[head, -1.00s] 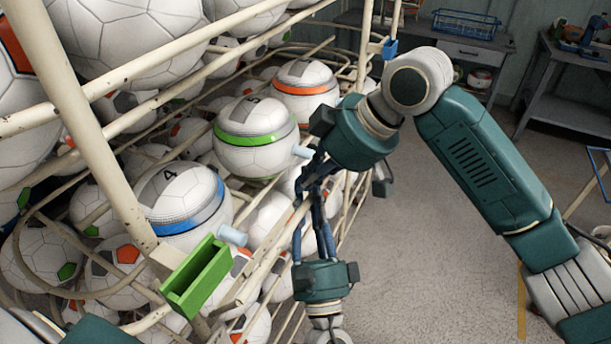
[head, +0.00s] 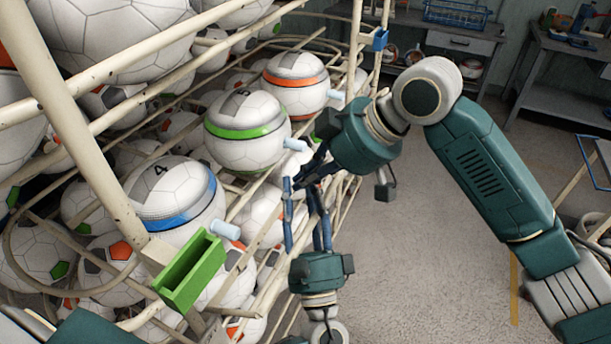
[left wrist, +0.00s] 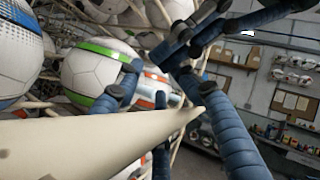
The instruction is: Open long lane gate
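Numbered balls line a lane in the cream rack: a blue-banded ball (head: 172,195), a green-banded ball (head: 245,133) and an orange-banded ball (head: 296,82). A green bracket (head: 190,272) is at the near end and a blue bracket (head: 379,40) at the far end. A cream bar (left wrist: 95,140) crosses the left wrist view and ends in a point between blue fingers. My left gripper (head: 305,215) points up beside the rack, fingers apart. My right gripper (head: 310,172) is just above it. Its fingers overlap the left ones, so its opening is unclear.
Pale blue pegs (head: 225,230) stick out beside the banded balls. More footballs (head: 120,250) fill the rack below. The floor (head: 430,230) right of the rack is clear. A workbench (head: 460,42) with a blue basket (head: 457,12) stands at the back.

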